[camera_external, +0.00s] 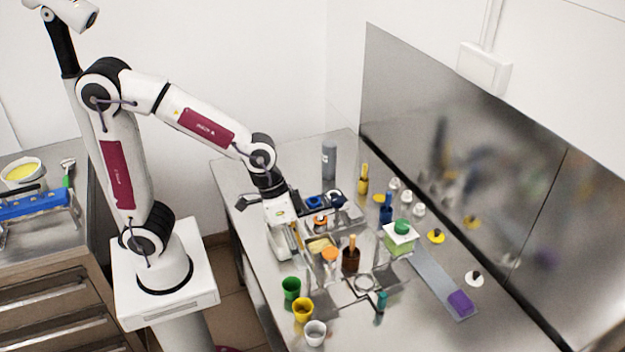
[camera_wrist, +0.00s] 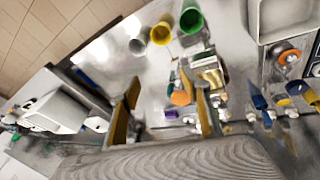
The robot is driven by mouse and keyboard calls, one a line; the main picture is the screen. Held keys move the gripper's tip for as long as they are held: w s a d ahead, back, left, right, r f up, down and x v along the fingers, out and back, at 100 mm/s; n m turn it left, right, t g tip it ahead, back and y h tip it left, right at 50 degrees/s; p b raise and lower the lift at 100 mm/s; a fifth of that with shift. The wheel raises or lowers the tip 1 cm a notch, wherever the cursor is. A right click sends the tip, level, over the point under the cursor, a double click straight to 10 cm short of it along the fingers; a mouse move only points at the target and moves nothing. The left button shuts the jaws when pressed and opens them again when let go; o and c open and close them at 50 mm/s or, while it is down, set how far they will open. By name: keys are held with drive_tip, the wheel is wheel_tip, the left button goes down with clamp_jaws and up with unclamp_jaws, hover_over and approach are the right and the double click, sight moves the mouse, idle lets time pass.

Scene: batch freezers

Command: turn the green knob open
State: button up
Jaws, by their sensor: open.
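A green round piece on a white square block (camera_external: 400,228), which looks like the green knob, stands at the right of the cluttered middle of the steel table. My gripper (camera_external: 288,256) points down to the left of it, well apart, beside the metal trays. In the wrist view my gripper (camera_wrist: 165,105) shows two spread fingers with nothing held between them. I cannot make out the green knob for certain in the wrist view.
Green (camera_external: 291,288), yellow (camera_external: 303,309) and white (camera_external: 315,333) cups stand at the front. An orange-topped jar (camera_external: 330,258) and a brown-handled tool (camera_external: 350,256) stand between my gripper and the green piece. A purple block (camera_external: 461,303) lies at right. A steel wall backs the table.

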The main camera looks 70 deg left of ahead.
drive_tip(key=w+d+f+n+t+h, duration=0.1)
drive_tip(key=w+d+f+n+t, duration=0.15)
drive_tip(key=w+d, duration=0.9)
drive_tip(key=w+d+f+n+t+h, duration=0.1)
drive_tip(key=w+d+f+t, duration=0.2)
drive_tip(key=w+d, duration=0.8)
drive_tip(key=w+n+t+y, duration=0.3)
drive_tip(key=w, duration=0.2)
drive_tip(key=n+g+y, duration=0.1)
drive_tip(key=n+y, duration=0.5)
drive_tip(key=y, duration=0.6)
approach(401, 226)
drive_tip(key=w+a, duration=0.2)
drive_tip(key=w, duration=0.1)
drive_tip(key=shift+s+a+f, duration=0.1)
drive_tip(key=shift+s+f, duration=0.1)
drive_tip(key=shift+f, duration=0.2)
drive_tip(key=shift+w+a, duration=0.1)
